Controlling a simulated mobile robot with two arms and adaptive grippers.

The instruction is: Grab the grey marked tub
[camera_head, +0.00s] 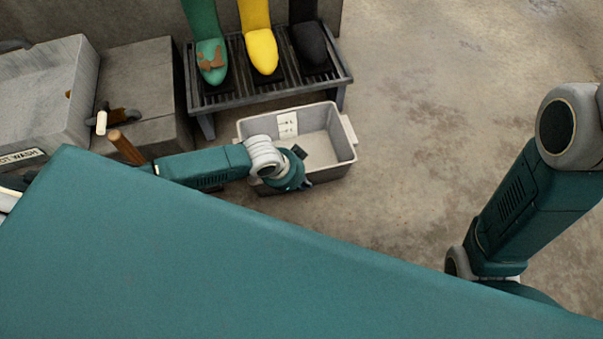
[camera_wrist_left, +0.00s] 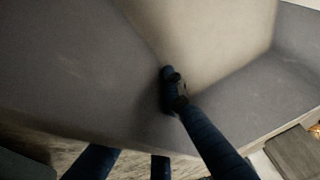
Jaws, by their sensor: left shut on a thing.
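The grey tub (camera_head: 335,170) stands on the floor in front of a low rack in the head view. It is open and empty inside. A white marked label (camera_head: 287,124) is on its far inner wall. My left gripper (camera_head: 299,154) is at the tub's near wall and shut on it. In the left wrist view, the tub's grey wall (camera_wrist_left: 75,65) fills much of the picture. One dark finger lies on the inside, while others are partly hidden beyond the rim. My right arm shows at the right, but its gripper is out of view.
The slatted rack (camera_head: 265,88) behind the tub holds a green boot (camera_head: 209,55), a yellow boot (camera_head: 261,50) and a black boot (camera_head: 309,45). A grey basin (camera_head: 45,95) and block (camera_head: 140,75) are at the left. The floor right of the tub is clear.

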